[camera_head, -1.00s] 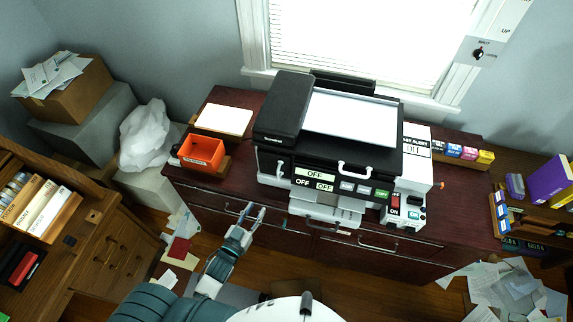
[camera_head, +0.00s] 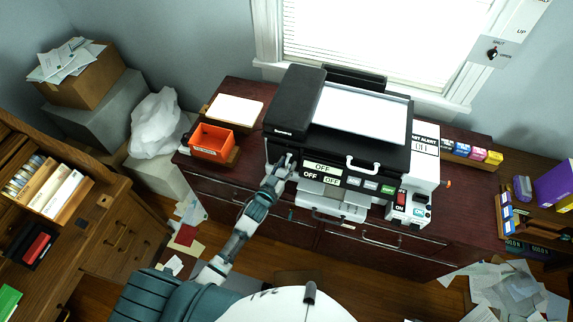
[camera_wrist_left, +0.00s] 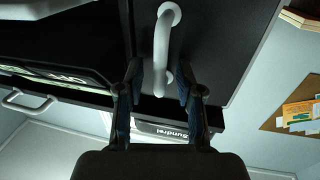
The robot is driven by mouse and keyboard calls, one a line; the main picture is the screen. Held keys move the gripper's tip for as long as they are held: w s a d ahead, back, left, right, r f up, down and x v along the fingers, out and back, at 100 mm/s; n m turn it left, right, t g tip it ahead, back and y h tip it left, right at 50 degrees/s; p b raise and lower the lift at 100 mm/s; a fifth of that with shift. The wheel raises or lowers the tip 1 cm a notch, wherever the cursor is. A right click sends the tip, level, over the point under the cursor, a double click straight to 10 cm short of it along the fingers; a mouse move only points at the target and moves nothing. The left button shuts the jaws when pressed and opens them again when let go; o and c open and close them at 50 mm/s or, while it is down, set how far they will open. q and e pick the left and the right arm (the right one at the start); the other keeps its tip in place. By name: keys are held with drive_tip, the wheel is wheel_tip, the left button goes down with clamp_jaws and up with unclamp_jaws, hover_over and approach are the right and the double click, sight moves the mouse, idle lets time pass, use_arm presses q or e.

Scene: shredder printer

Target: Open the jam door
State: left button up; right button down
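The printer (camera_head: 312,148) is a black and white machine on the dark red cabinet. In the head view my left gripper (camera_head: 284,162) is at the left end of its front, covering the white handle there. In the left wrist view a white bar handle (camera_wrist_left: 162,50) stands out from a black panel (camera_wrist_left: 205,40). I take this panel to be the jam door, which looks shut. My left gripper (camera_wrist_left: 158,82) is open, with its two fingers on either side of the handle's line. Whether they touch it I cannot tell. My right gripper is not in view.
An orange tray (camera_head: 212,141) stands left of the printer. A panel of labelled buttons (camera_head: 345,180) and another white handle (camera_head: 362,165) are right of my left gripper. A white unit with switches (camera_head: 410,205) stands at the printer's right. Papers lie on the floor.

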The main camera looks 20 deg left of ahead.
use_arm(q)
clamp_jaws()
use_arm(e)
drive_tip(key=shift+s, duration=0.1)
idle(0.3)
